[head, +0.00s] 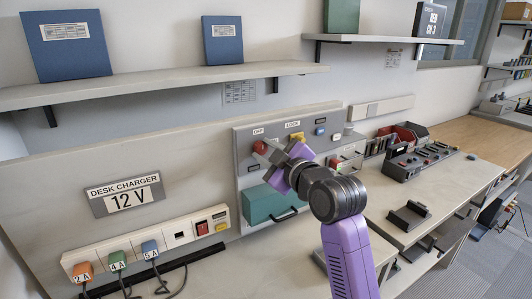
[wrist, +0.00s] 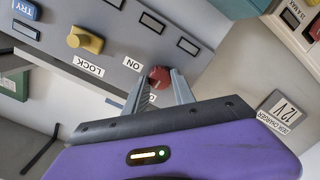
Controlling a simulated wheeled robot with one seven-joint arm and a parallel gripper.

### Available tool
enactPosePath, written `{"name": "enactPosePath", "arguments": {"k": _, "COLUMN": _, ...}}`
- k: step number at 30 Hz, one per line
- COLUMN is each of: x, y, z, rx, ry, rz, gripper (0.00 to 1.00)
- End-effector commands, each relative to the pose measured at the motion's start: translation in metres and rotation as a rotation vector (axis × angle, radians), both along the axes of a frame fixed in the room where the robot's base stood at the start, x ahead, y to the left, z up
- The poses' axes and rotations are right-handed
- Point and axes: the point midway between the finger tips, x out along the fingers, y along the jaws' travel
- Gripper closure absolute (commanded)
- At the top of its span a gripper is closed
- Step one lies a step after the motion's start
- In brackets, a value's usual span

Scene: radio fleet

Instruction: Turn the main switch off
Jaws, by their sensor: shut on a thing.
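A grey control panel (head: 241,178) is fixed to the bench's back wall. A red knob (head: 260,147) sits at its upper left, below an OFF label (head: 258,131). My gripper (head: 267,152) reaches it from the right. In the wrist view the red knob (wrist: 160,77) lies between the two grey fingertips, and the gripper (wrist: 159,84) is shut on it. An ON label (wrist: 132,65) is beside the knob. The fingers partly hide another label. The knob's exact pointing direction is hard to tell.
A yellow knob (head: 298,137) by the LOCK label is close beside the gripper; it also shows in the wrist view (wrist: 85,40). A teal drawer (head: 268,203) is below. A power strip (head: 150,243) with plugs is at left. Shelves (head: 160,84) hang above.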

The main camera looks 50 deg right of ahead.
Motion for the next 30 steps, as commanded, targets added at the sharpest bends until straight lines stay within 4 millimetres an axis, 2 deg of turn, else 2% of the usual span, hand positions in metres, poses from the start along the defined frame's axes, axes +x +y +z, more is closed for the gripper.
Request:
{"name": "enactPosePath", "arguments": {"k": 18, "x": -0.0002, "y": 0.0003, "z": -0.0019, "rx": -0.039, "ry": 0.016, "rz": 0.000, "gripper": 1.00}}
{"name": "enactPosePath", "arguments": {"k": 19, "x": -0.0002, "y": 0.0003, "z": -0.0019, "rx": -0.039, "ry": 0.016, "rz": 0.000, "gripper": 0.67}}
{"name": "enactPosePath", "arguments": {"k": 22, "x": -0.0001, "y": 0.0002, "z": -0.0015, "rx": -0.040, "ry": 0.015, "rz": 0.000, "gripper": 0.48}}
{"name": "enactPosePath", "arguments": {"k": 30, "x": -0.0001, "y": 0.0003, "z": -0.0006, "rx": -0.040, "ry": 0.013, "rz": 0.000, "gripper": 0.47}}
